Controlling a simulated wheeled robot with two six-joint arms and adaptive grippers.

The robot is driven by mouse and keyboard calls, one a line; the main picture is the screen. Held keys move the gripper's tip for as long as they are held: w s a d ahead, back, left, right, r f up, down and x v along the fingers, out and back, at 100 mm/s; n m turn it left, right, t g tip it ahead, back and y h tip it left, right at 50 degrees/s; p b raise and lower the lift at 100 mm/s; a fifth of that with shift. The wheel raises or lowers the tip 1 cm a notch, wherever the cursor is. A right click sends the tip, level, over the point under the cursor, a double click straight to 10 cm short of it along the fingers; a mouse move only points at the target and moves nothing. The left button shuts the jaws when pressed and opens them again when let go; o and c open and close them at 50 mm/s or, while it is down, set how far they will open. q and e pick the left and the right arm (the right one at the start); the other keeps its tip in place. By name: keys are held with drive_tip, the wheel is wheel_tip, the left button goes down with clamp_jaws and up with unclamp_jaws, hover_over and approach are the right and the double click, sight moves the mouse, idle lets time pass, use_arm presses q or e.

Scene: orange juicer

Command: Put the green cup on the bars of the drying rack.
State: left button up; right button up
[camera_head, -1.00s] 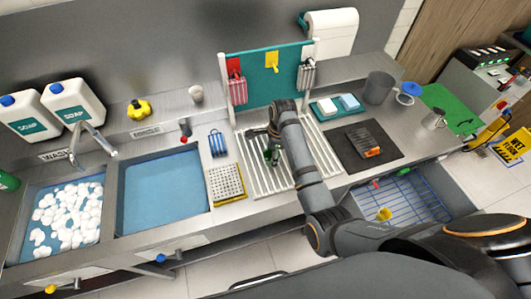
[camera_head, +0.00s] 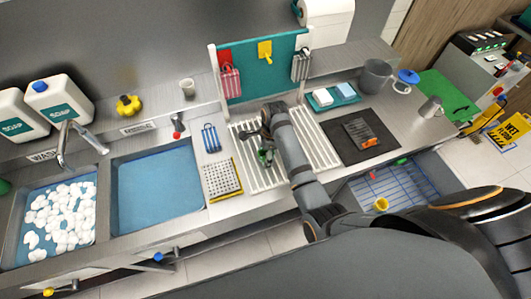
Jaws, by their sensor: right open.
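The drying rack (camera_head: 318,127) is a set of pale parallel bars on the counter in the middle of the head view. The small dark green cup (camera_head: 265,157) is at the rack's left half, over the bars and seemingly resting on them. My right gripper (camera_head: 261,146) is open, right at the cup, with its dark fingers and wrist covering part of it. Whether a finger touches the cup is too small to tell. My right forearm crosses the rack and hides its middle. My left gripper is not in view.
A perforated tray (camera_head: 223,180) and blue rack (camera_head: 210,138) stand left of the drying rack. A teal pegboard (camera_head: 262,75) rises behind it. A black mat (camera_head: 360,136) lies to the right. Two sinks, one blue (camera_head: 158,190), are at the left.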

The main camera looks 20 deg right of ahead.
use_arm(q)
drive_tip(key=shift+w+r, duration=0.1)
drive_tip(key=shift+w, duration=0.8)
use_arm(e)
wheel_tip(320, 180, up, 12)
drive_tip(key=d, duration=0.1)
drive_tip(key=shift+s+d, duration=0.15)
drive_tip(key=shift+s, duration=0.2)
drive_tip(key=shift+w+f, duration=0.1)
